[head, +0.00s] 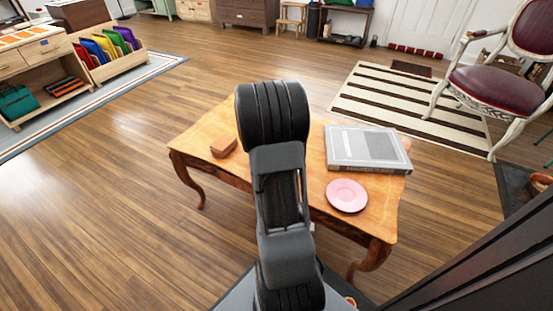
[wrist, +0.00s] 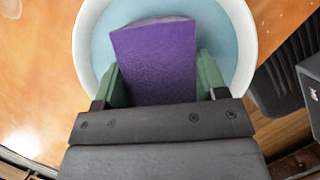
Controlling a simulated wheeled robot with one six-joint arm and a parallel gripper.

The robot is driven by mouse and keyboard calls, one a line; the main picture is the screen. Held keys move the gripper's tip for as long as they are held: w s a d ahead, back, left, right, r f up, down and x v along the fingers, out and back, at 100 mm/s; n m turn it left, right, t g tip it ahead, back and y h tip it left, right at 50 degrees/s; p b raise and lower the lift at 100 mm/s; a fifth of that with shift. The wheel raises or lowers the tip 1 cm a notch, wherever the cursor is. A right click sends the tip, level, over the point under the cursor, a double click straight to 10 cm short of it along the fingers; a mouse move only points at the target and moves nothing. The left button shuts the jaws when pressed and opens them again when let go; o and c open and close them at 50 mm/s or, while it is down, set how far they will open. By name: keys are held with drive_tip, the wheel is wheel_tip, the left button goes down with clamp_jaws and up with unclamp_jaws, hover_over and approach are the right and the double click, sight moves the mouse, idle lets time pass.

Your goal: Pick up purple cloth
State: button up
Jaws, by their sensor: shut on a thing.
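The purple cloth (wrist: 153,62) shows in the wrist view as a flat, folded-looking purple piece between the two green fingers of my gripper (wrist: 158,82). My gripper is shut on it. Behind the cloth is a round bowl or plate (wrist: 88,35) with a white rim and a pale blue inside. I cannot tell whether the cloth still touches it. In the head view my arm hides the gripper, the cloth and this dish.
The wooden table (head: 293,148) holds a grey book (head: 367,146), a pink plate (head: 347,195) and a small brown block (head: 223,146). A red chair (head: 500,88) stands at the right. A shelf with coloured folders (head: 108,48) stands at the left. Open wooden floor lies left of the table.

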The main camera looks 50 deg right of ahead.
wheel_tip(320, 180, up, 5)
drive_tip(key=p, duration=0.3)
drive_tip(key=shift+s+a+f, duration=0.1)
drive_tip(key=shift+s, duration=0.05)
drive_tip(key=s+a+r+p, duration=0.6)
drive_tip(key=s+a+r, duration=0.2)
drive_tip(key=s, duration=0.2)
drive_tip(key=shift+s+a+r, duration=0.2)
drive_tip(key=shift+a+r, duration=0.1)
drive_tip(key=shift+a, duration=0.1)
drive_tip(key=o, duration=0.5)
drive_tip(key=shift+c, duration=0.2)
drive_tip(key=c, duration=0.3)
